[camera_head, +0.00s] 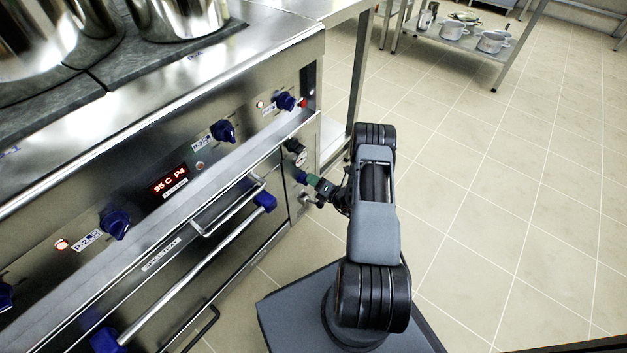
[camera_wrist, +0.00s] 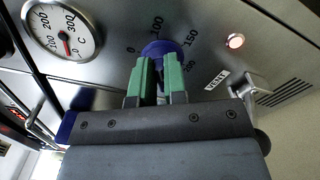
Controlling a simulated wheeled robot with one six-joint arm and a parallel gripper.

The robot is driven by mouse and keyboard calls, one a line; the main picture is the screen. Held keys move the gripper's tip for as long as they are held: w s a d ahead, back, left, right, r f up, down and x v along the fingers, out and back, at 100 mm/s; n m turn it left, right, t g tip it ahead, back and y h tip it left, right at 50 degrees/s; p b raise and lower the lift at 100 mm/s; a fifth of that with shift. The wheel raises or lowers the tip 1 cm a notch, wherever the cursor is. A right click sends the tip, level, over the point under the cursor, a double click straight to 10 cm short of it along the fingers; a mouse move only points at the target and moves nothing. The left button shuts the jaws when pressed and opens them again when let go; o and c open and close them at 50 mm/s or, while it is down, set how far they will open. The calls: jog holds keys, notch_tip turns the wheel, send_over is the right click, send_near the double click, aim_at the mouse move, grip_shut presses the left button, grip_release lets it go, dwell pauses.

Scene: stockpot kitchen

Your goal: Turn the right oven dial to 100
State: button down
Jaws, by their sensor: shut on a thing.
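The right oven dial (camera_wrist: 158,47) is a blue knob on the steel panel in the wrist view. The numbers 0, 100 and 150 are readable around it. My gripper (camera_wrist: 160,66) has its two green fingers on either side of the knob, shut on it. The fingers cover most of the knob, and I cannot tell which number its pointer faces. In the head view, the dial (camera_head: 302,177) shows as a small blue spot at the right end of the oven front, with my gripper (camera_head: 313,182) against it.
A round gauge (camera_wrist: 61,32) marked up to 300 C has its needle near 0. A lit indicator (camera_wrist: 236,41) and a metal handle (camera_wrist: 250,88) are right of the dial. A red display (camera_head: 170,180) reads 95 C P4. The tiled floor (camera_head: 500,210) is open at right.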

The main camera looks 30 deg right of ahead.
dwell(0.3)
jog(key=c, duration=1.2)
grip_release()
jog(key=shift+o, duration=0.2)
jog(key=p+v, duration=0.3)
jog(key=v, duration=1)
jog(key=shift+s, duration=0.4)
jog(key=shift+d, duration=0.1)
